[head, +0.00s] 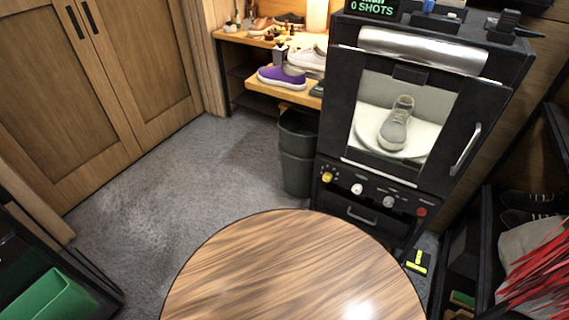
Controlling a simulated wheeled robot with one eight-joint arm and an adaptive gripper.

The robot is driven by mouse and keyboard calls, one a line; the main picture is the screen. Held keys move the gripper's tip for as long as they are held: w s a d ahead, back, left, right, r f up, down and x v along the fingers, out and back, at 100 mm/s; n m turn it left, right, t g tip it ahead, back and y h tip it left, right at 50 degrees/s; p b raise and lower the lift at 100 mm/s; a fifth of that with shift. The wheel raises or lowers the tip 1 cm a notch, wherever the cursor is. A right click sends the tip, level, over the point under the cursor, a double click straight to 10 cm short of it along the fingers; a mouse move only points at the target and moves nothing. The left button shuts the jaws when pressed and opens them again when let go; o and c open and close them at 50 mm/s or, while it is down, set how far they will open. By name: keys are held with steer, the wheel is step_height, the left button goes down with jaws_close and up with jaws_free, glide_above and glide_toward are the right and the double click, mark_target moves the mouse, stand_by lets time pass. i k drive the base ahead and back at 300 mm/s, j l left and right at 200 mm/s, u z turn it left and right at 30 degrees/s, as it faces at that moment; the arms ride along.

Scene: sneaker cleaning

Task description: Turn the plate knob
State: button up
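A black cabinet (334,120) with a glass window stands at the right of centre. Behind the glass a grey sneaker (396,128) sits toe toward me on a round white plate (412,150). On the panel below the door are a yellow knob (327,177), a white knob (357,188), a second pale knob (388,200) and a red button (421,211). The labels by them are too small to read, so I cannot tell which one is the plate knob. The cabinet door looks closed. My gripper is not in view.
A round wood-grain top (290,275) fills the near middle, in front of the cabinet. A dark bin (297,150) stands at the cabinet's left. A wooden shelf with a purple sneaker (282,77) is behind it. Grey floor (170,175) is clear at left. Dark racks stand at right.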

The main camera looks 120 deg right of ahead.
mark_target(357, 188)
steer(key=l+u, duration=0.15)
steer(key=u, duration=0.25)
steer(key=k+u, duration=0.15)
steer(key=u, duration=0.25)
steer(key=k+l+u, duration=0.1)
steer(key=u, duration=0.35)
steer(key=k+l+u, duration=0.1)
steer(key=u, duration=0.3)
steer(key=k+u, duration=0.1)
steer(key=u, duration=0.3)
steer(key=k+l+u, duration=0.15)
steer(key=k+u, duration=0.85)
steer(key=k+l+u, duration=0.3)
steer(key=k, duration=0.5)
steer(key=k+l+u, duration=0.1)
steer(key=k+u, duration=0.2)
steer(key=k, duration=0.55)
